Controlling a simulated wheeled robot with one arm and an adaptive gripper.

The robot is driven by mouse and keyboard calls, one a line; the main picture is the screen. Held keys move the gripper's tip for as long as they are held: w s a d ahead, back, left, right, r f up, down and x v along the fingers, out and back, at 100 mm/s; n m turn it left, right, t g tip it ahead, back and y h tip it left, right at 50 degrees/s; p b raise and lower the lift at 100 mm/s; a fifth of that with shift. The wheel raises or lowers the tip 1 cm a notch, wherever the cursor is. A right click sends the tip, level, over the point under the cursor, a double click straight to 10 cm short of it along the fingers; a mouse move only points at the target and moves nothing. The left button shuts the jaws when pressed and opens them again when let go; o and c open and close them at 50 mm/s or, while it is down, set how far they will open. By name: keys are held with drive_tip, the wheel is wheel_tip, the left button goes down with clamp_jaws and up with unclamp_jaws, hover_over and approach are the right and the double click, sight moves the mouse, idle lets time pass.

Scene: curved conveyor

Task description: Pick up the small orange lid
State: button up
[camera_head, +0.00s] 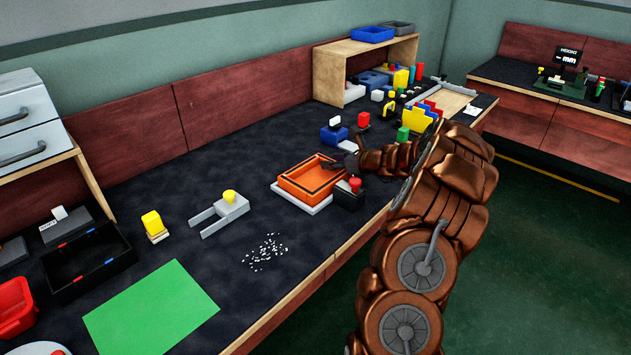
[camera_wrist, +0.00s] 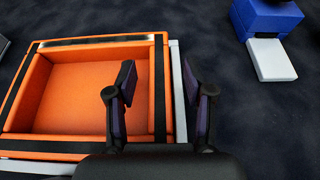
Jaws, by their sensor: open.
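The orange lid (camera_head: 300,186) looks like a shallow open box with raised walls and dark strips along its rim. It rests on a white plate (camera_head: 316,208) on the dark bench. In the wrist view the lid (camera_wrist: 48,147) fills the left half. My gripper (camera_wrist: 158,88) is open and empty. Its left finger is over the lid's inside and its right finger is outside, past the white plate's edge, so the fingers span one wall. I cannot tell how far above the wall they are. In the head view my gripper (camera_head: 333,164) is at the lid's far right side.
A small black box with a red top (camera_head: 354,185) stands right of the lid. A blue block (camera_head: 333,134) with a white part stands behind. A grey fork-shaped holder (camera_head: 220,212) and scattered white bits (camera_head: 265,252) lie left and in front. Bare bench lies between them.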

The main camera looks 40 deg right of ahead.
drive_tip(key=shift+w+a+f, duration=0.1)
drive_tip(key=shift+w+f, duration=0.1)
drive_tip(key=shift+w, duration=0.2)
clamp_jaws()
